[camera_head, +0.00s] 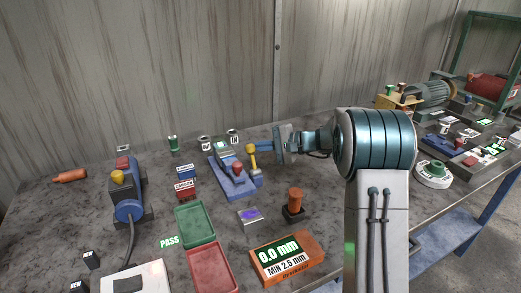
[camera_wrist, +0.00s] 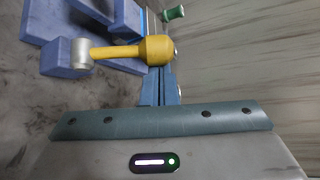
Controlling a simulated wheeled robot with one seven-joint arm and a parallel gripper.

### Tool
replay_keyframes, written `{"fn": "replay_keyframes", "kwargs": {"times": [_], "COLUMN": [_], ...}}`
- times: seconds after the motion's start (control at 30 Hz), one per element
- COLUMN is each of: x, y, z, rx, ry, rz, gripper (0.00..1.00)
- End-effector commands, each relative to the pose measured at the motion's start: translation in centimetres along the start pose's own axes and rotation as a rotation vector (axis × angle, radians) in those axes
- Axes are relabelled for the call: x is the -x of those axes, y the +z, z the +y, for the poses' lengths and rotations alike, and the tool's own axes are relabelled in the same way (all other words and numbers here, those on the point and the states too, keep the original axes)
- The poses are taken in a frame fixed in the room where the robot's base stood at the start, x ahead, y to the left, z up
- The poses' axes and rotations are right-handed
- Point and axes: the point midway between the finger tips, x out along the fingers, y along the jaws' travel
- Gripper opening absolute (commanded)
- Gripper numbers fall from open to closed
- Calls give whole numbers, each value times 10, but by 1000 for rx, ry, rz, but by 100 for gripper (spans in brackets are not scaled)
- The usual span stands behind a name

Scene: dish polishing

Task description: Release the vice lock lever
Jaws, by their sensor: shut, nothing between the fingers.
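The blue vice (camera_head: 230,180) stands on the grey workbench, left of my gripper in the head view. Its yellow lock lever (camera_head: 251,156) points upward and ends in a rounded knob. In the wrist view the yellow lever (camera_wrist: 120,52) runs across the picture from a silver pivot to the knob, with the blue vice body (camera_wrist: 65,58) behind it. My gripper (camera_head: 258,146) is at the lever's knob end. In the wrist view its blue fingers (camera_wrist: 160,75) are together just at the knob, with nothing between them; whether they touch it is unclear.
Left of the vice are blue and red labelled blocks (camera_head: 185,188). In front lie a green tray (camera_head: 196,225), a red tray (camera_head: 211,269) and an orange gauge (camera_head: 287,258) reading 0.0 mm. An orange-topped post (camera_head: 295,203) stands nearby. A corrugated wall (camera_head: 150,75) closes the back.

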Motion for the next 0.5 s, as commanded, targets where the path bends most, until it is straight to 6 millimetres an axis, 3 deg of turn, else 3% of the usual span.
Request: {"fn": "replay_keyframes", "kwargs": {"times": [0.5], "x": [3], "y": [2], "z": [4], "rx": [58], "ry": [-60], "rz": [0], "gripper": [0]}}
